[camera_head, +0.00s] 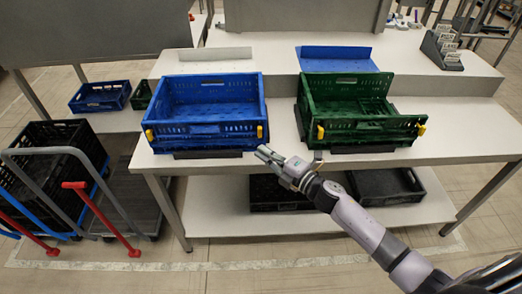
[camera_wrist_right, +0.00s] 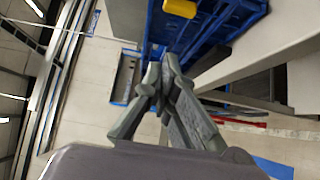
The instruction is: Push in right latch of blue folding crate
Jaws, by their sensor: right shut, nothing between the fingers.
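The blue folding crate (camera_head: 205,137) stands open on the white table. Its yellow right latch (camera_head: 260,132) is at the right end of the front wall, and its left latch (camera_head: 149,134) is at the other end. My right gripper (camera_head: 264,152) is shut and empty, in front of and a little below the right latch in the head view. In the right wrist view, the shut fingers (camera_wrist_right: 160,76) point at the blue crate (camera_wrist_right: 218,22), with a yellow latch (camera_wrist_right: 181,8) beyond the tips. I cannot tell whether the fingers touch the crate. My left gripper is out of view.
A green crate (camera_head: 365,134) stands right of the blue one on the white table (camera_head: 460,135). Black crates (camera_head: 385,187) are on the lower shelf. A cart (camera_head: 130,205) stands at the left. Bare table lies between the two crates.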

